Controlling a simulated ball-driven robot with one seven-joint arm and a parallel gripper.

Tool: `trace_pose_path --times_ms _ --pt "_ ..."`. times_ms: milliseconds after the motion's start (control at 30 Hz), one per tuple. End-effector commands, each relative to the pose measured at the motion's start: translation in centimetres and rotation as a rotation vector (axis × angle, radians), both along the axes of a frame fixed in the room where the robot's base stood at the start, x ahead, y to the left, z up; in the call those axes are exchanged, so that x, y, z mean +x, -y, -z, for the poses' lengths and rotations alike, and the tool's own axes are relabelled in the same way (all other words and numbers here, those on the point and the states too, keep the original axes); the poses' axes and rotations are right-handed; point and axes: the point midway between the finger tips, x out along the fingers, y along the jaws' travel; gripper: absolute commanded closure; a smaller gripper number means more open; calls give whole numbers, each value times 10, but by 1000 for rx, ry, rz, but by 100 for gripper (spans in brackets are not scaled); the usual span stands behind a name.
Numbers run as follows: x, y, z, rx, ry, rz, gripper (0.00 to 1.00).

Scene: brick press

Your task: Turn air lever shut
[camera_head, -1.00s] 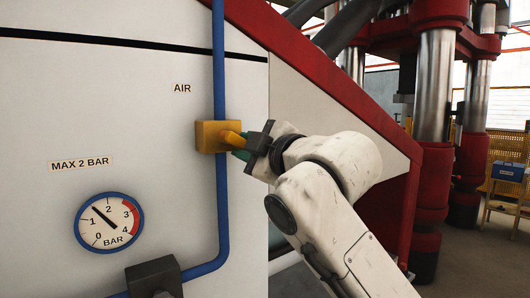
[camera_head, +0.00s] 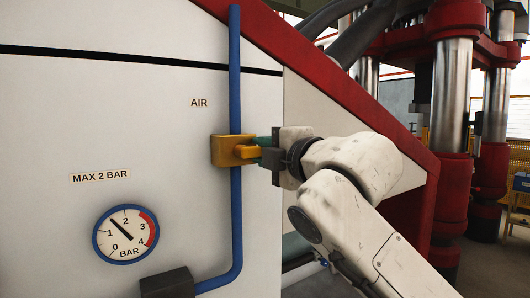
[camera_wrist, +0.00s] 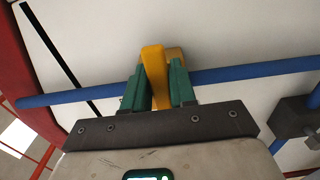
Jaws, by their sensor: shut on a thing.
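The yellow air lever (camera_head: 246,151) sits on its yellow valve block (camera_head: 222,150) on the blue vertical pipe, below the AIR label (camera_head: 200,103). In the head view the lever points sideways to the right, across the pipe. My gripper (camera_head: 259,152) reaches in from the right and is shut on the lever. In the wrist view the lever (camera_wrist: 155,75) stands between the two green fingers (camera_wrist: 158,88), with the blue pipe running crosswise behind. The fingers hide part of the lever.
A round gauge (camera_head: 125,235) under the MAX 2 BAR label (camera_head: 101,176) has its needle between 1 and 2. A dark block (camera_head: 167,282) sits at the lower pipe. The white panel around the valve is otherwise clear.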

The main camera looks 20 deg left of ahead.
Motion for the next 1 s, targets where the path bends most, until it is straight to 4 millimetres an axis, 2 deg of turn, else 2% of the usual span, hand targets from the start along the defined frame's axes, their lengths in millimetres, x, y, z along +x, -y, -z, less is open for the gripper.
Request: trace_pose_path --times_ms 333,367,567,833,1000 --pt "0 -1 2 -7 4 -1 100" --pt "0 -1 2 -7 4 -1 73" --pt "0 -1 1 -5 3 0 54" --pt "-1 1 1 -3 3 0 53" --pt "-10 13 2 -2 5 0 53"
